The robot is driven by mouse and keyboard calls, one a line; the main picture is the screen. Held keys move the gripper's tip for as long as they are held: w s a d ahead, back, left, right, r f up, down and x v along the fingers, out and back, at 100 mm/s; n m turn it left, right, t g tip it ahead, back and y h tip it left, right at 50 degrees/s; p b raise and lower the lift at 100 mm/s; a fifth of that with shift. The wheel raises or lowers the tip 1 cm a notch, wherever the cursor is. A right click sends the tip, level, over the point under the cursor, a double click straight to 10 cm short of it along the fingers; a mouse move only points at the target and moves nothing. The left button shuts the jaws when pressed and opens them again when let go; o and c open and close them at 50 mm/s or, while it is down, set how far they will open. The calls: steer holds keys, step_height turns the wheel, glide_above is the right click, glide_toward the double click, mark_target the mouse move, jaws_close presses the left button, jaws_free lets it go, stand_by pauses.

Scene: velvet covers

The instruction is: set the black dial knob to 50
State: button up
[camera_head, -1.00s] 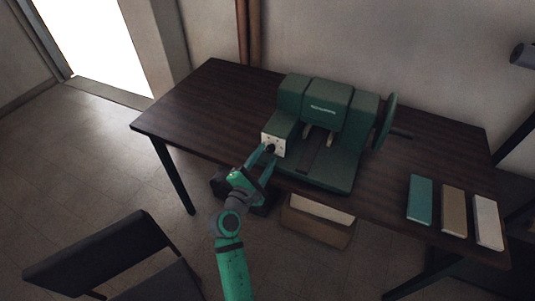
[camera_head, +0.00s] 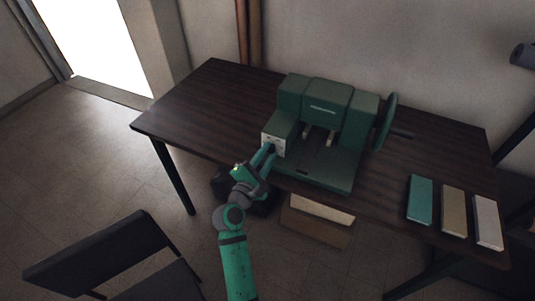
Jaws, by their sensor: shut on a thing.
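The black dial knob (camera_head: 270,146) is a small dark spot on the pale dial plate (camera_head: 279,149) at the front left of the green machine (camera_head: 330,100). My gripper (camera_head: 268,150) is at the plate, its fingers shut on the knob. The fingers cover most of the knob. The dial's markings and the knob's pointer are too small to read from here.
The machine stands on a dark wooden table (camera_head: 200,100), with a handwheel (camera_head: 386,122) on its right side. A teal book (camera_head: 420,200), a tan book (camera_head: 453,211) and a white book (camera_head: 487,222) lie at the right. A box (camera_head: 316,226) is below the front edge; a chair (camera_head: 95,255) stands lower left.

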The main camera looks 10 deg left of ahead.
steer(key=shift+m, duration=0.3)
steer(key=m, duration=0.8)
steer(key=shift+m, duration=0.3)
steer(key=m, duration=0.9)
steer(key=shift+m, duration=2.7)
steer(key=shift+f, duration=0.1)
steer(key=o, duration=1)
